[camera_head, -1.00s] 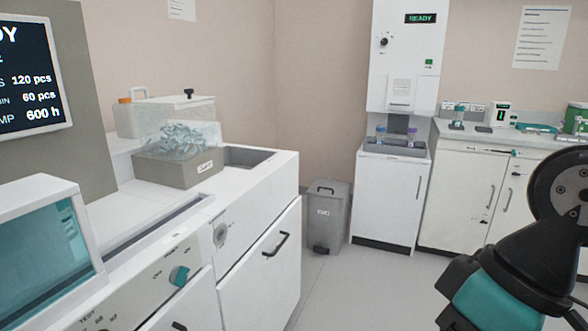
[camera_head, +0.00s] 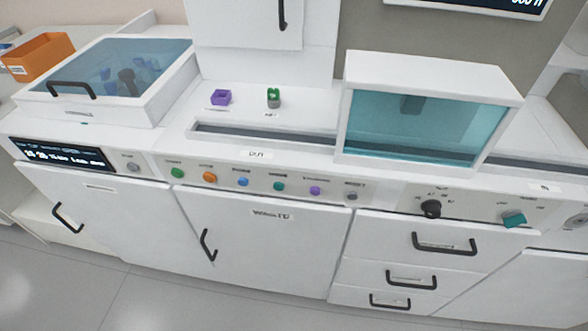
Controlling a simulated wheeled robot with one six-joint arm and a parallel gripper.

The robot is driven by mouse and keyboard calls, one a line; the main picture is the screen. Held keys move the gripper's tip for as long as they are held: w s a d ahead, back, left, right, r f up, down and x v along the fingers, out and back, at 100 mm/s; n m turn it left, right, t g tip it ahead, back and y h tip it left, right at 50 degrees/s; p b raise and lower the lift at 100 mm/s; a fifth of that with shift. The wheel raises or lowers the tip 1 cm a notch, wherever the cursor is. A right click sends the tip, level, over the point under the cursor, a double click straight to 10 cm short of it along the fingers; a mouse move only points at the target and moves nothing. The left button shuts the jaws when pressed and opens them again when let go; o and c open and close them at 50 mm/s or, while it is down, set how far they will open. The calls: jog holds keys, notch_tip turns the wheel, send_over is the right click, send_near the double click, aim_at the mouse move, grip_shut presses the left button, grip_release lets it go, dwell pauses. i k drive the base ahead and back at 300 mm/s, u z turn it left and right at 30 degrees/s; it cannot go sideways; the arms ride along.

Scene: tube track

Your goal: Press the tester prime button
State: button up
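A long white machine front carries a row of round buttons with small labels above them. From left to right they are green (camera_head: 177,173), orange (camera_head: 210,177), blue (camera_head: 242,181), teal (camera_head: 278,186), purple (camera_head: 314,190) and grey (camera_head: 351,196). A separate grey button (camera_head: 133,167) sits beside the lit display (camera_head: 62,155) at the left. The labels are too small and blurred to tell surely which button is prime. My gripper is not in view.
A lidded bath (camera_head: 115,85) and an orange bin (camera_head: 38,56) stand at the left. A teal-windowed box (camera_head: 425,115) stands right of the buttons, above a black knob (camera_head: 431,208) and a teal knob (camera_head: 514,218). Door and drawer handles stick out below. The floor (camera_head: 150,300) in front is clear.

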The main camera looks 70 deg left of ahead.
aim_at(243, 181)
jog(key=u, duration=2.4)
